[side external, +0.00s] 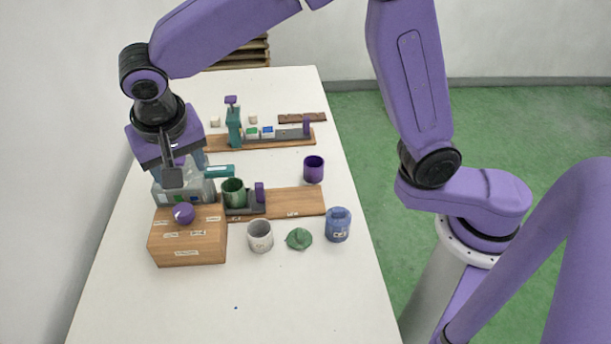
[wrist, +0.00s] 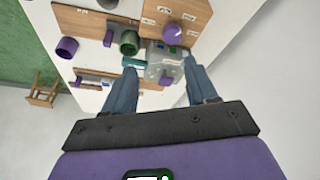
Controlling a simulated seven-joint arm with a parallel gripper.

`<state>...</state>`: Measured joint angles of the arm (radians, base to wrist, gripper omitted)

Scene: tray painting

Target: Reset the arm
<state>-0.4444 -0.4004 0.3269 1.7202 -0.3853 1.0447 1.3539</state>
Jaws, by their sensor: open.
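My gripper (wrist: 155,82) is open in the wrist view, its two blue-grey fingers spread apart with nothing between them. In the side external view it hangs over the left side of the table, above a grey machine (side external: 184,191); its fingertips are partly hidden there by my wrist. The grey machine also shows in the wrist view (wrist: 160,60), beyond the fingertips. A wooden box with a purple knob (side external: 184,213) stands in front of the machine. A green cup (side external: 233,190) stands on a dark holder right of the machine.
A purple cup (side external: 313,169), a white cup (side external: 260,236), a green lid-like piece (side external: 299,239) and a blue jar (side external: 338,224) stand on the table's right half. A wooden board with a teal post (side external: 234,127) lies behind. The table's front (side external: 240,317) is mostly clear.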

